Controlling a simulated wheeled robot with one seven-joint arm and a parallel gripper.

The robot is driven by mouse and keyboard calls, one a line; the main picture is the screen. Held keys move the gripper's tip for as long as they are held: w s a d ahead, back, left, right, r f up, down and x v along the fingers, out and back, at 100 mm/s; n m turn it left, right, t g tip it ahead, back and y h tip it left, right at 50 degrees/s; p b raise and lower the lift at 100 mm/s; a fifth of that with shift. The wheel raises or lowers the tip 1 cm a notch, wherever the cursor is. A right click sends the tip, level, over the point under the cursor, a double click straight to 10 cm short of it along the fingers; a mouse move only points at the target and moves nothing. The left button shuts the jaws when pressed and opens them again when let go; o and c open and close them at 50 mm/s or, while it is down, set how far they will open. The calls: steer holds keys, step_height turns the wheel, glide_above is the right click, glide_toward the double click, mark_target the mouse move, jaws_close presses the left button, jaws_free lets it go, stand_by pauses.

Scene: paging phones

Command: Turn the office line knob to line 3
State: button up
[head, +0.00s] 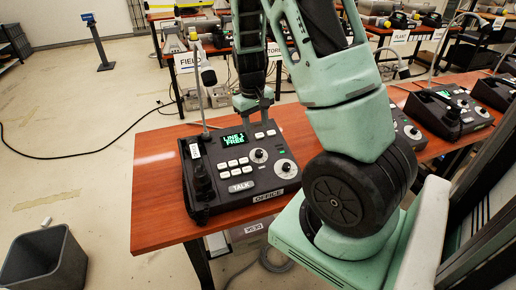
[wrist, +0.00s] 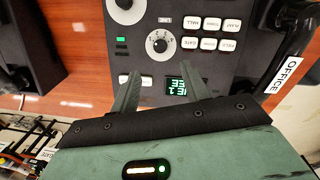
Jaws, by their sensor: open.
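The office paging phone (head: 218,180) sits on the near wooden table, with an OFFICE label on its front edge. Its line knob (head: 259,155) is a black dial on a pale numbered disc, right of the keys; in the wrist view the line knob (wrist: 158,45) shows just beyond my fingertips. The green display (head: 233,139) reads LINE and FREE; its number is small and hard to read. My gripper (head: 253,106) is open and empty above the back of the phone. In the wrist view the fingers of my gripper (wrist: 160,76) are spread, with the knob ahead of the gap.
A second knob (head: 286,168) sits right of the line knob. A handset (head: 202,182) lies along the phone's left side, and a thin microphone stem (head: 201,95) rises behind it. More phones (head: 450,110) stand to the right. The table's left part (head: 155,190) is clear.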

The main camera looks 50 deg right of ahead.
mark_target(259, 152)
steer(key=f, duration=0.7)
steer(key=d+f, duration=0.1)
steer(key=f, duration=0.2)
steer(key=shift+s+f, duration=0.15)
steer(key=shift+f, duration=0.15)
steer(key=c, duration=1)
